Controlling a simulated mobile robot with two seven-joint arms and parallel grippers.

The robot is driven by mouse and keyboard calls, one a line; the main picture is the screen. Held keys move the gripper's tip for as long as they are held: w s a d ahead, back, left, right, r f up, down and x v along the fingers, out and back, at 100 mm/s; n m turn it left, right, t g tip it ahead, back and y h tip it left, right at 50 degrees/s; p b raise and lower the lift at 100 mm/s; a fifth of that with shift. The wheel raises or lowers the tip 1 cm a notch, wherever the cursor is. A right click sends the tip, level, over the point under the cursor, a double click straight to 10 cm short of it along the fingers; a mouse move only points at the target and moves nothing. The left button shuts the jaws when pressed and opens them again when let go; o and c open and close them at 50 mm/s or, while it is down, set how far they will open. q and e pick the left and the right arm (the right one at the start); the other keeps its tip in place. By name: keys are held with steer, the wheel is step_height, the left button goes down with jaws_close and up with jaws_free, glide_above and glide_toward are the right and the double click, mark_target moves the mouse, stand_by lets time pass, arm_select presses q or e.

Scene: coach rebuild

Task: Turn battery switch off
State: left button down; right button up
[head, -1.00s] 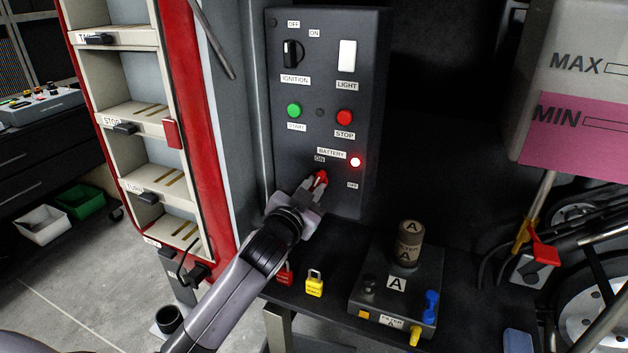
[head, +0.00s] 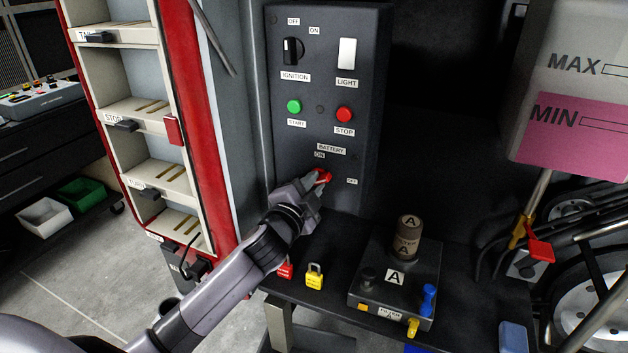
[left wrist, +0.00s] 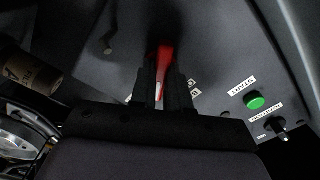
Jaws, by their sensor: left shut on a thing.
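The battery switch (head: 324,176) is a red handle low on the dark control panel (head: 330,130), between the ON label at its upper left and the OFF label at its right. My left gripper (head: 318,180) is shut on the red handle; in the left wrist view the handle (left wrist: 164,62) shows between the dark fingers (left wrist: 164,92). The handle tilts to the right, toward the OFF side. My right gripper is not in view.
A red padlock (head: 285,270) and a yellow padlock (head: 315,276) are on the ledge below the panel. A box marked A (head: 394,290) with a brown filter (head: 407,238) stands to the right. Above are the ignition knob (head: 292,50), green START button (head: 294,106) and red STOP button (head: 344,114).

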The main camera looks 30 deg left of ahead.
arm_select(q)
steer(key=m, duration=0.6)
steer(key=c, duration=0.9)
jaws_free()
steer(key=shift+s+d, duration=0.15)
steer(key=shift+s, duration=2.1)
steer(key=shift+s+d, duration=0.1)
steer(key=shift+s, duration=2.15)
steer(key=shift+s+d+b, duration=0.2)
steer(key=shift+s+b, duration=0.55)
steer(key=shift+s, duration=2.85)
